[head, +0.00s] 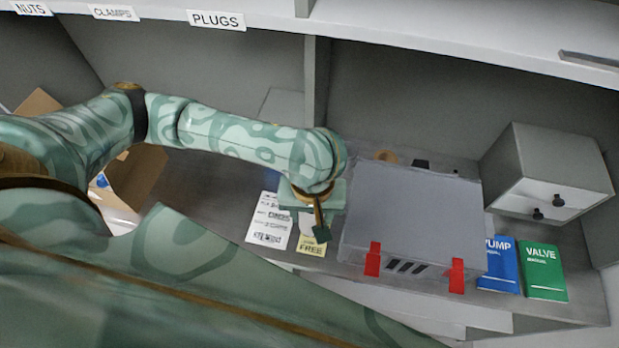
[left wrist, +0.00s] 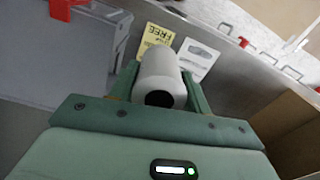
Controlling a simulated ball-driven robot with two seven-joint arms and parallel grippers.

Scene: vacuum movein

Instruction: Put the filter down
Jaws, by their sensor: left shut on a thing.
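The filter (left wrist: 159,78) is a white cylinder with a dark hole in its near end. In the left wrist view it sits between the two green fingers of my left gripper (left wrist: 158,82), which is shut on it. In the head view my left gripper (head: 320,225) hangs over the shelf, left of the grey case, near the paper labels. There the filter is mostly hidden; a pale patch beside the fingers may be part of it. Whether the filter touches the surface cannot be told. My right gripper is not in view.
A grey case with red latches (head: 410,215) stands right of my left gripper. A yellow FREE label (head: 311,245) and a white printed sheet (head: 268,222) lie near it. Blue (head: 502,267) and green (head: 543,271) manuals, a drawer box (head: 550,175) and an open cardboard box (head: 135,175) flank the area.

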